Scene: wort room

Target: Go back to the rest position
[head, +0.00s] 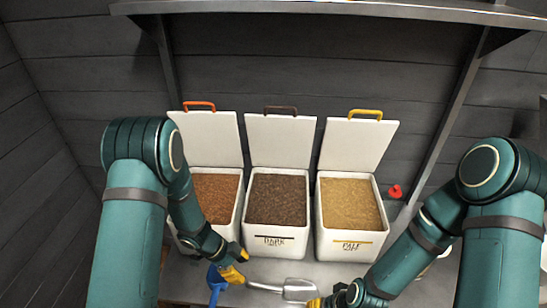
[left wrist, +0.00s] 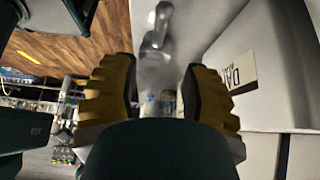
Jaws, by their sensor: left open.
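My left gripper (head: 238,266) is over the bench in front of the dark bin. Its yellow fingers are apart, and in the left wrist view (left wrist: 158,95) nothing is held between them. A metal scoop (head: 298,290) lies to its right; its handle points toward my left gripper. A grey metal shape, probably the scoop handle (left wrist: 158,28), shows beyond the fingertips in the wrist view. My right gripper (head: 325,300) is low in the head view beside the scoop's bowl. Its fingers are partly hidden, so its opening is unclear.
Three white bins with raised lids stand behind: a reddish-brown one (head: 240,215), a dark one (head: 249,236) and a pale one (head: 322,243). A blue object (head: 215,285) is just left of my left gripper. A red object (head: 395,191) sits right of the bins. A shelf (head: 330,8) crosses above.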

